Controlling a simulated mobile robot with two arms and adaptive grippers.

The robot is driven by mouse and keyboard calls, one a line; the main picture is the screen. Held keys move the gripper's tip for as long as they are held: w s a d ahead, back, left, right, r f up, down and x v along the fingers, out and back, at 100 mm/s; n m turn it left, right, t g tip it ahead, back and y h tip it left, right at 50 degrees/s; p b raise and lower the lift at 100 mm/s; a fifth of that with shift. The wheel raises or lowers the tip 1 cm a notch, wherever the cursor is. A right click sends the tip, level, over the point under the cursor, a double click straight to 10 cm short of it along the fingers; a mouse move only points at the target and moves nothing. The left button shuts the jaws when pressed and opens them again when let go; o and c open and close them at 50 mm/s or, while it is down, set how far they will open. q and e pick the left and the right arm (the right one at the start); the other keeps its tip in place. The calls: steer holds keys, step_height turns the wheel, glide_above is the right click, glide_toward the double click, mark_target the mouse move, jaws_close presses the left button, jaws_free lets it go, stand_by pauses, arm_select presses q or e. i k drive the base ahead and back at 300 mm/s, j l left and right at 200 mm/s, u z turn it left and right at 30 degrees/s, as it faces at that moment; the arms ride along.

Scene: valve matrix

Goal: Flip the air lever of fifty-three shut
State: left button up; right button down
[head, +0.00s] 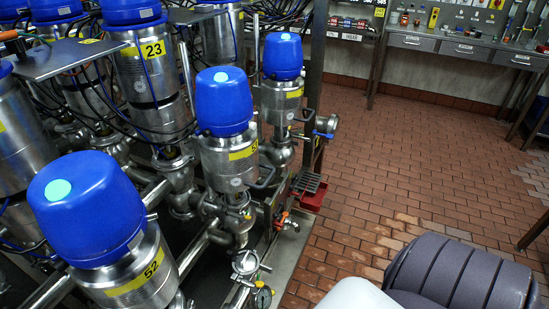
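The valve with a yellow label starting with 5 (243,152), its second digit hard to read, stands upright in the middle, between the valve labelled 52 (134,276) and a farther blue-capped valve (283,58). Its blue cap (223,105) has a light dot on top. A small orange lever (281,219) sits low to its right, by the pipework. A blue lever (323,134) sticks out beside the farther valve. I cannot tell which lever is the air lever of fifty-three, nor whether either is open or shut. Neither of my grippers is in view.
The tiled floor (400,160) is clear toward a workbench (460,48) at the back wall.

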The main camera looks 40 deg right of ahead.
mark_target(276, 215)
steer(key=i+l, duration=0.1)
steer(key=l, duration=0.4)
steer(key=i+l, duration=0.15)
steer(key=l, duration=0.35)
steer(key=i+l, duration=0.1)
steer(key=l, duration=0.4)
steer(key=i+l+u, duration=0.1)
steer(key=l, duration=0.4)
